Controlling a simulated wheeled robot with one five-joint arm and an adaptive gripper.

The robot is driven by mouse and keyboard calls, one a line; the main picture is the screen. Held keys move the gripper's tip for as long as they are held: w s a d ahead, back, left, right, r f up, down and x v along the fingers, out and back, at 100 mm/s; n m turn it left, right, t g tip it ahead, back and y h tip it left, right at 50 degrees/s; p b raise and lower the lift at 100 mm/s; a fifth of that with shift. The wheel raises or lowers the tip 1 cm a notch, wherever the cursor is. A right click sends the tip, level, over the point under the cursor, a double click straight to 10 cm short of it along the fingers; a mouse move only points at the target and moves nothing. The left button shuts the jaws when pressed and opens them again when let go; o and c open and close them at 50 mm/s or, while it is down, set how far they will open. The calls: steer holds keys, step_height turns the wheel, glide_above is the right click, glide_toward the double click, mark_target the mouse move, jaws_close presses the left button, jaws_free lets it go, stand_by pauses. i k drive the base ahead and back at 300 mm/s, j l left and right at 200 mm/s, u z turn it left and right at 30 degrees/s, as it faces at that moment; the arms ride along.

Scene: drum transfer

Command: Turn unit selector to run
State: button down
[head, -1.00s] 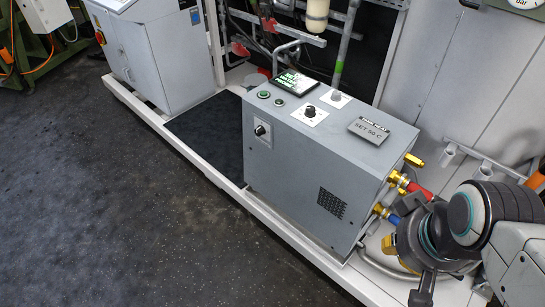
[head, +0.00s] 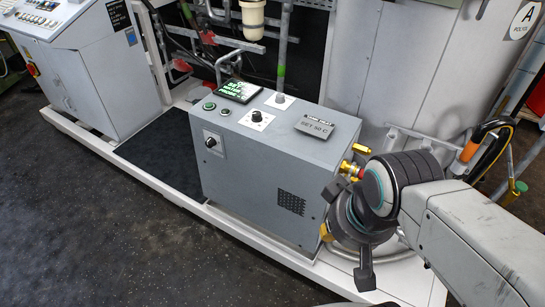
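The grey heating unit (head: 240,180) stands on a white platform. A black rotary knob with a white pointer mark (head: 211,142) sits on its front face at upper left. Another black knob (head: 257,116) sits on a white dial plate on its top. I cannot read the labels, so I cannot tell which one is the unit selector. My gripper (head: 350,233) is to the right of the unit, in front of its hose end, away from both knobs. Its dark fingers are spread apart and I see nothing between them. It hides part of the hose fittings.
A lit green display (head: 238,91), two green buttons and a "SET 50 C" plate (head: 315,128) are on the unit's top. A brass and red hose fitting (head: 351,168) is close behind my gripper. A control cabinet (head: 80,80) stands left. The dark floor (head: 120,240) in front is clear.

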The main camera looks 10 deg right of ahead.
mark_target(280, 99)
steer(key=i+j+z, duration=0.25)
steer(key=i+j, duration=0.75)
